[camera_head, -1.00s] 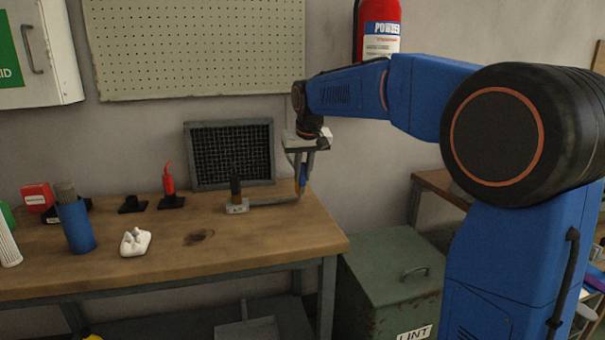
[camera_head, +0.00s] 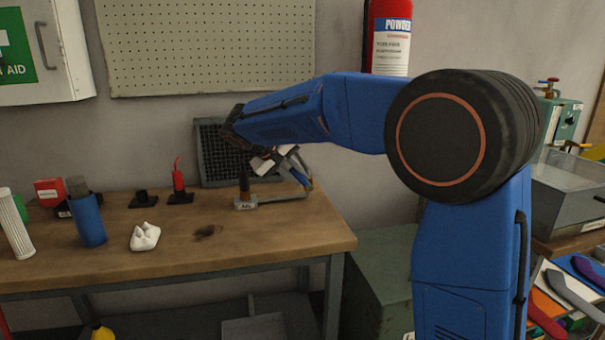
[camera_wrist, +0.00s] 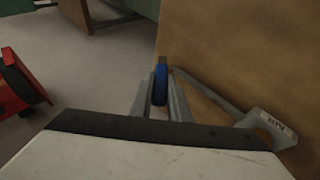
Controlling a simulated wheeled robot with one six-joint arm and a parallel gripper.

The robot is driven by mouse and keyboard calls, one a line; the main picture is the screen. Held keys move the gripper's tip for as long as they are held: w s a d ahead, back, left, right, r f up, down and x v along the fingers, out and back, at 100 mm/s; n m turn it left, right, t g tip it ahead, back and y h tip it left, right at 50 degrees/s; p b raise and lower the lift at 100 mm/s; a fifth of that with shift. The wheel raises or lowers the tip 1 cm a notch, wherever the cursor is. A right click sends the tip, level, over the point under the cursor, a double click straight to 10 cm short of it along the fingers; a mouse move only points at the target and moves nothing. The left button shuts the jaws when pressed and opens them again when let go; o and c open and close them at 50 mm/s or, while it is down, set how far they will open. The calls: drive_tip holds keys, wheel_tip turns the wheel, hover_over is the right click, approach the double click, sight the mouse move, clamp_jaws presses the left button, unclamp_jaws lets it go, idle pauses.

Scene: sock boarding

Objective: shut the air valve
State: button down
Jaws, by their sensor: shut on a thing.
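The air valve's blue lever (camera_head: 300,178) stands at the right end of a grey pipe (camera_head: 283,198) near the table's right edge. The pipe runs left to a small labelled block (camera_head: 246,203) with a dark upright piece on it. My gripper (camera_head: 304,181) reaches down to the lever at a slant from the upper left and is shut on it. In the wrist view the blue lever (camera_wrist: 160,85) sits between the two grey fingers (camera_wrist: 161,78). The pipe and the labelled block (camera_wrist: 276,126) lie to the right there. The lever's lower end is hard to make out.
A dark mesh panel (camera_head: 211,158) stands behind the valve, partly hidden by my arm. A green bin (camera_head: 375,270) stands right of the table.

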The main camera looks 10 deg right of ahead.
drive_tip(key=f+h, duration=0.1)
drive_tip(key=a+n+h, duration=0.1)
drive_tip(key=h, duration=0.1)
drive_tip(key=shift+a+f+t, duration=0.25)
drive_tip(key=shift+f+t, duration=0.05)
drive_tip(key=shift+f, duration=0.1)
drive_tip(key=shift+a+f+n+t+h, duration=0.3)
drive_tip(key=shift+f+h, duration=0.25)
drive_tip(key=shift+h, duration=0.5)
drive_tip(key=shift+a+f+n+t+h, duration=0.15)
drive_tip(key=shift+f+n+h, duration=0.35)
drive_tip(key=shift+h, duration=0.55)
drive_tip(key=shift+d+f, duration=0.1)
drive_tip(key=c, duration=1.7)
unclamp_jaws()
drive_tip(key=v, duration=1.7)
drive_tip(key=shift+a+f, duration=0.25)
drive_tip(key=shift+f, duration=0.15)
